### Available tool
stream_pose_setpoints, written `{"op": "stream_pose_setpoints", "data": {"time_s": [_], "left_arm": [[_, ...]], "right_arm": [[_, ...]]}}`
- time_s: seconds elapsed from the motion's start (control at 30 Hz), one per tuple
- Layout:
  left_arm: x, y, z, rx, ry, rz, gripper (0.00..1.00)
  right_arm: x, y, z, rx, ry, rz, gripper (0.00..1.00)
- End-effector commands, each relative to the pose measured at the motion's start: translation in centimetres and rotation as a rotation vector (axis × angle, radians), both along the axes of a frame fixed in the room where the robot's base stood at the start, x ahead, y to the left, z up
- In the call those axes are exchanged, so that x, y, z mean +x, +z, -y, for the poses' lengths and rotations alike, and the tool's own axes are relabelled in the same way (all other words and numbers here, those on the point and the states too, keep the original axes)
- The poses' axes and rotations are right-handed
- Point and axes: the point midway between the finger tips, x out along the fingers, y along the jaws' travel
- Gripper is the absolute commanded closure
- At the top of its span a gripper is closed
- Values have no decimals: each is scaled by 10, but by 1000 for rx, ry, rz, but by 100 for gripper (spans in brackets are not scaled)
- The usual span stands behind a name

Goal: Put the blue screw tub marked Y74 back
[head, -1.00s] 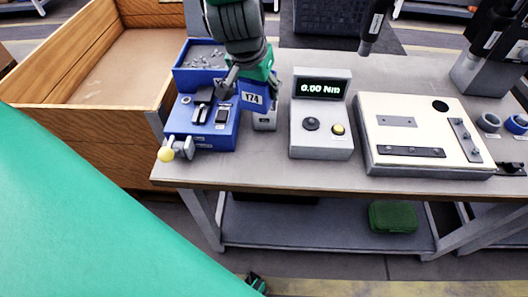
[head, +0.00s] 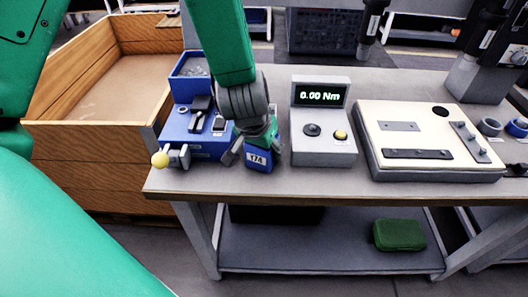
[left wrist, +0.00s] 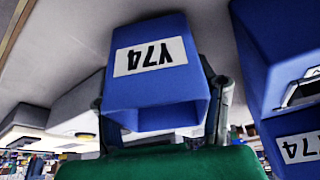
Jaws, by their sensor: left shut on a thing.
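The blue screw tub marked Y74 (head: 258,162) is in my left gripper (head: 250,148), near the front part of the bench, between the blue fixture (head: 190,148) and the grey torque meter. In the left wrist view the tub (left wrist: 155,90) sits between the two fingers, its Y74 label upside down in the picture. I cannot tell whether the tub touches the bench. The blue fixture, at right in the left wrist view (left wrist: 262,50), also carries a Y74 label (left wrist: 300,148). My right gripper is not in view.
The torque meter (head: 322,148) reads 0.00 Nm, close right of the tub. A cream fixture plate (head: 430,120) lies further right. A yellow-knobbed handle (head: 160,159) sticks out at the blue fixture's front. A blue bin (head: 180,87) stands behind it, a wooden crate (head: 90,140) at left.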

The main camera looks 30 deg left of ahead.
Motion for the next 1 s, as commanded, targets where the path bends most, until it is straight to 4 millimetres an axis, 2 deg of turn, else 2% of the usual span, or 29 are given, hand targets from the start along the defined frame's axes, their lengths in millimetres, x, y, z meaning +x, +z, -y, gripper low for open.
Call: {"op": "stream_pose_setpoints", "data": {"time_s": [0.03,0.37,0.4,0.43,0.77,0.87,1.0], "left_arm": [[0,-6,0,0,0,1,84],[0,-8,0,0,0,2,84],[0,-7,0,0,0,1,33],[0,-7,0,0,0,1,26],[0,-2,0,1,-1,3,26],[-3,9,1,2,-2,5,26],[-14,37,2,3,-2,7,26]], "right_arm": [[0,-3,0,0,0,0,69],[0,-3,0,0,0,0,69],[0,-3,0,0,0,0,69],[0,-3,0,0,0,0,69],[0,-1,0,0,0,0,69],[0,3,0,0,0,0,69],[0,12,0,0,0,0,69]]}}
